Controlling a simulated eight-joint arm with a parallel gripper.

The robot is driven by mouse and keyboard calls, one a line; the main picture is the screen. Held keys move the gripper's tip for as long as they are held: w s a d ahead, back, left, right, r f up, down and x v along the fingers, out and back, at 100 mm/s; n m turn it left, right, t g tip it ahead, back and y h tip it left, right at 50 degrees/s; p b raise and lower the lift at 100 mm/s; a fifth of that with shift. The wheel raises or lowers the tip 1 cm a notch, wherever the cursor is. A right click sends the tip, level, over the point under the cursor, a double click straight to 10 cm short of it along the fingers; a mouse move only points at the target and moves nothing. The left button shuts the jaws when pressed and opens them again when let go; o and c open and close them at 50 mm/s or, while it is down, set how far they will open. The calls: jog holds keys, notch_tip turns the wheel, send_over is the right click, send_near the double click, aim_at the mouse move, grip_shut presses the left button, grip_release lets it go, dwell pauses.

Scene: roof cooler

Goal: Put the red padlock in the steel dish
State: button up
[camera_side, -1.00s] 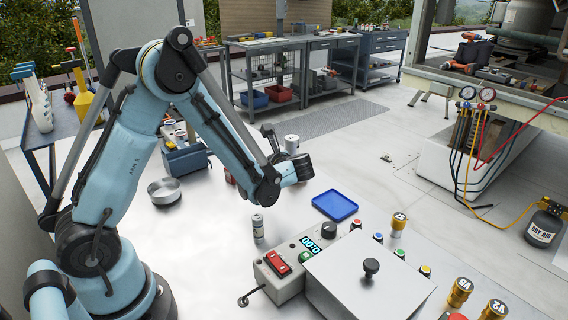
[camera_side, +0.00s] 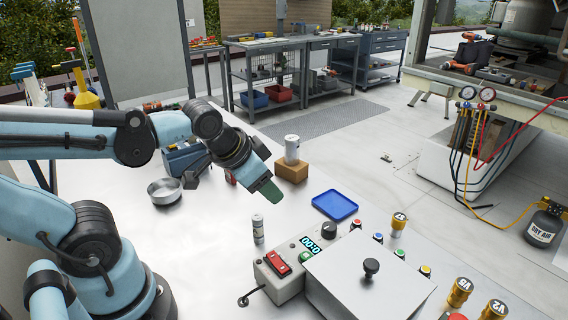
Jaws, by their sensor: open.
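The steel dish (camera_side: 165,191) is a round, shallow metal dish on the light worktop, left of centre. It looks empty. A small red thing, probably the red padlock (camera_side: 230,177), shows just left of my gripper and is partly hidden behind it. My gripper (camera_side: 265,190) is tilted downward above the worktop, right of the dish, with a green finger pad facing the camera. It is open, and nothing shows held in it.
A brown box (camera_side: 292,171) with a white can (camera_side: 292,149) on top stands right of my gripper. A blue tray (camera_side: 335,206), a small cylinder (camera_side: 258,229) and a control box (camera_side: 290,262) are nearer. A dark object (camera_side: 190,181) sits beside the dish.

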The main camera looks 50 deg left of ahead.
jog(key=shift+s+d+r+n+t+h, duration=0.15)
jog(key=shift+s+d+n+t+h, duration=0.2)
jog(key=shift+d+n, duration=0.3)
jog(key=shift+a, duration=0.15)
jog(key=w+a+m+g, duration=0.2)
jog(key=a+m, duration=0.3)
jog(key=a, duration=0.3)
jog(key=w+a+m+g, duration=0.2)
jog(key=a+m, duration=0.4)
jog(key=a, duration=0.3)
jog(key=w+a+f+m+g, duration=0.1)
jog(key=w+a+m+g, duration=0.1)
jog(key=a+m, duration=0.3)
jog(key=shift+a+g, duration=0.55)
jog(key=shift+a, duration=1.7)
jog(key=shift+m, duration=0.45)
jog(key=f, duration=0.8)
jog(key=a+f, duration=0.1)
jog(key=f, duration=0.3)
jog(key=shift+f, duration=0.15)
grip_shut()
